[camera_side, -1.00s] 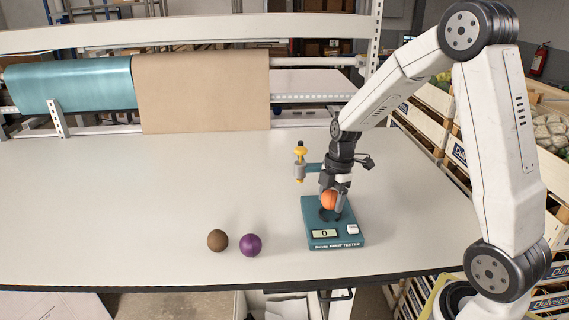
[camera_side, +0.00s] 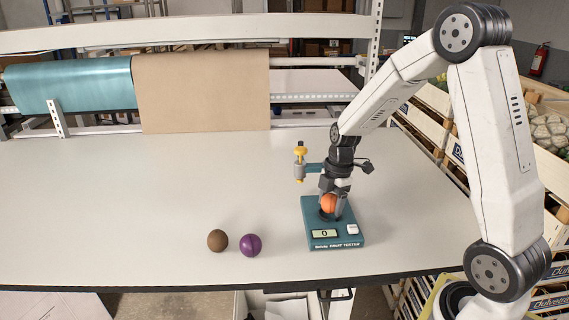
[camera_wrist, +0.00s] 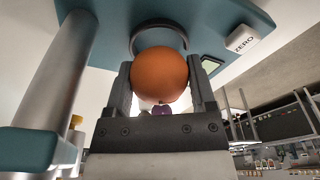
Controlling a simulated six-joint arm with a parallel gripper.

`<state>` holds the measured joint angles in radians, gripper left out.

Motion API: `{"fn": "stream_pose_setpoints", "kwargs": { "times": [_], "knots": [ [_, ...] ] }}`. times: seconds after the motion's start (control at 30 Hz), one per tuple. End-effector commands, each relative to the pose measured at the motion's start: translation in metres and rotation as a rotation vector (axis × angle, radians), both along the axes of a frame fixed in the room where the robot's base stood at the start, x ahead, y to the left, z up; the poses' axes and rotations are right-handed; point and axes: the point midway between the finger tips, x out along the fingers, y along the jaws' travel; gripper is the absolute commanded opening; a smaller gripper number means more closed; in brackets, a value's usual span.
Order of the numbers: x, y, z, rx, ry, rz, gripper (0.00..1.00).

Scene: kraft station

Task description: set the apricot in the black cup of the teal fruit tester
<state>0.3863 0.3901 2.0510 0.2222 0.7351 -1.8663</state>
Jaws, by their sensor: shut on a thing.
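The orange apricot (camera_side: 328,203) is between the fingers of my gripper (camera_side: 335,205), which is shut on it. The apricot also fills the middle of the wrist view (camera_wrist: 160,74), with a finger on each side. The teal fruit tester (camera_side: 345,239) stands on the table below, its display reading 0. Its black cup (camera_side: 324,216) is mostly hidden under the apricot and the fingers. In the wrist view the cup's dark rim (camera_wrist: 158,29) shows just beyond the apricot. I cannot tell whether the apricot touches the cup.
The tester's post with a yellow-topped plunger (camera_side: 300,163) stands close to the left of my gripper. A brown ball (camera_side: 217,240) and a purple ball (camera_side: 251,245) lie left of the tester. The left of the table (camera_side: 110,210) is clear.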

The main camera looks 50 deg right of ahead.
Motion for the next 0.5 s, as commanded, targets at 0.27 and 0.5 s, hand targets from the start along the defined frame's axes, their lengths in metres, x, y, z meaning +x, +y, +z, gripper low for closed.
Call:
{"fn": "stream_pose_setpoints", "kwargs": {
  "times": [0.27, 0.5],
  "knots": [
    [0.0001, 0.0, -0.0006, 0.0, 0.0, 0.0, 0.12],
    [0.0, 0.0, -0.0047, 0.0, 0.0, 0.0, 0.12]
  ]
}}
